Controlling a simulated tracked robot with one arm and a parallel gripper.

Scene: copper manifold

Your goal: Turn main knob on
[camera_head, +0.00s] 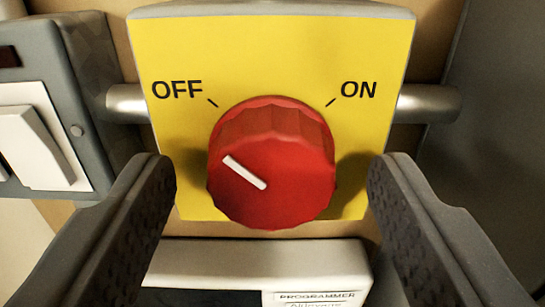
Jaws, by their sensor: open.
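The main knob (272,165) is a red, ribbed round knob in the middle of the view. It sits on a yellow plate (270,50) marked OFF at the upper left and ON at the upper right, each with a short black tick. The white pointer line (244,172) on the knob's face slants up to the left, toward the OFF side. My gripper (272,180) is open, with one dark finger on each side of the knob. Both fingers show a visible gap to the knob. I cannot tell how far their tips are from the plate.
A grey box with a white rocker switch (42,146) stands at the left. Metal pipe stubs (428,103) come out at both sides of the plate. A pale unit labelled PROGRAMMER (255,262) sits below the knob. A dark grey panel (497,130) borders the right.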

